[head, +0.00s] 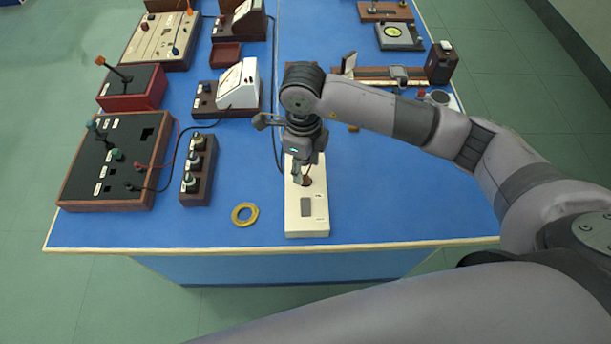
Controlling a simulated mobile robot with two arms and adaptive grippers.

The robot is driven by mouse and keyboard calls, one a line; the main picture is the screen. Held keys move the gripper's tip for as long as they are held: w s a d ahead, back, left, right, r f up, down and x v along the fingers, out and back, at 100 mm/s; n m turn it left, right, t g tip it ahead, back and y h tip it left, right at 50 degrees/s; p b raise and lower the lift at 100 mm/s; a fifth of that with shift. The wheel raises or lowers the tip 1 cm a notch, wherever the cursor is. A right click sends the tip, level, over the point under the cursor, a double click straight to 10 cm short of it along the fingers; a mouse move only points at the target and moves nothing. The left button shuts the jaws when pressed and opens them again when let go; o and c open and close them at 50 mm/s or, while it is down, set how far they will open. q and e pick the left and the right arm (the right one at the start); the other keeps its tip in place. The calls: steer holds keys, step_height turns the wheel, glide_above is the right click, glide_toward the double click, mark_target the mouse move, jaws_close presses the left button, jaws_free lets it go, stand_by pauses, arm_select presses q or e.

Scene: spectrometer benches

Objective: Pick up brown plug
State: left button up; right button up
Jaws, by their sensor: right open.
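The brown plug (306,182) sits on the white power strip (307,225) near the front middle of the blue bench. It is small and partly hidden by my right gripper (302,176). My right gripper points down over the strip, with its open fingers right at the plug. I cannot tell whether the fingers touch it. My left gripper is not in view.
A brass ring (244,214) lies left of the strip. A brown block with several knobs (197,170) and a black control box (118,160) stand farther left. A long brown rail instrument (365,75) lies behind my right arm. The bench's front right is clear.

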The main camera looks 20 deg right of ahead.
mark_target(305, 176)
steer(key=f, duration=0.1)
steer(key=f+p, duration=0.1)
steer(key=f, duration=0.1)
steer(key=shift+w+d+f+p, duration=0.2)
steer(key=shift+d+f+p, duration=0.1)
steer(key=shift+f, duration=0.65)
steer(key=shift+c, duration=0.5)
jaws_close()
